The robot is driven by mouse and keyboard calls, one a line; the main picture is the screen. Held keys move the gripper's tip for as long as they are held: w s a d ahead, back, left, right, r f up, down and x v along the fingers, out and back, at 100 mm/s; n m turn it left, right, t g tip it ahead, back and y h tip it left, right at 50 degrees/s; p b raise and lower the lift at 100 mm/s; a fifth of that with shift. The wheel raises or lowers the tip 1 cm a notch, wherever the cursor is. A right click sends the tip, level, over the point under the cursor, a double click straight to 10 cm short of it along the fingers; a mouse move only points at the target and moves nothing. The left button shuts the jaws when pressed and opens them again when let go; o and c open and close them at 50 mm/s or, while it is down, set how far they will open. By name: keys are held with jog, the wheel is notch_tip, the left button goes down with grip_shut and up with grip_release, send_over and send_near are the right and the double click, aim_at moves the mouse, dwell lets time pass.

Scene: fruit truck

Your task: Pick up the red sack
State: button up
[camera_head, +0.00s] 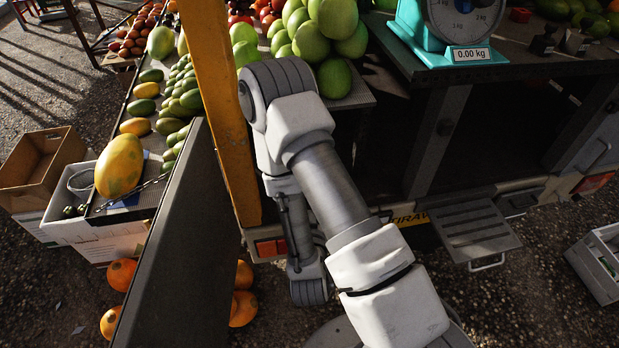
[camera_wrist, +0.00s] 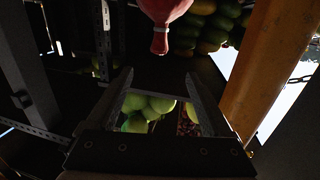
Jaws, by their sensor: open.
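A red sack (camera_wrist: 166,12) shows at the top edge of the wrist view. Its gathered neck points down in that picture, and its upper part is cut off by the frame. My gripper (camera_wrist: 160,80) is open in the wrist view and apart from the sack, which appears above the fingertips. Nothing is held between the fingers; green fruit shows behind the gap. In the head view my arm hides the gripper, and I cannot make out the sack there.
A yellow post (camera_head: 218,110) stands just left of my arm; it also shows in the wrist view (camera_wrist: 262,70). Green fruit (camera_head: 325,30) is piled behind my arm. A teal scale (camera_head: 440,40) stands on the counter at right. A dark side panel (camera_head: 185,250) borders the fruit at left.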

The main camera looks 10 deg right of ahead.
jog(key=b+x, duration=1)
jog(key=b, duration=0.2)
jog(key=shift+w+d+r, duration=0.1)
jog(key=shift+w+r, duration=0.05)
jog(key=shift+w, duration=0.2)
jog(key=shift+b+x, duration=0.65)
jog(key=shift+x, duration=2.1)
jog(key=shift+s, duration=0.1)
grip_shut()
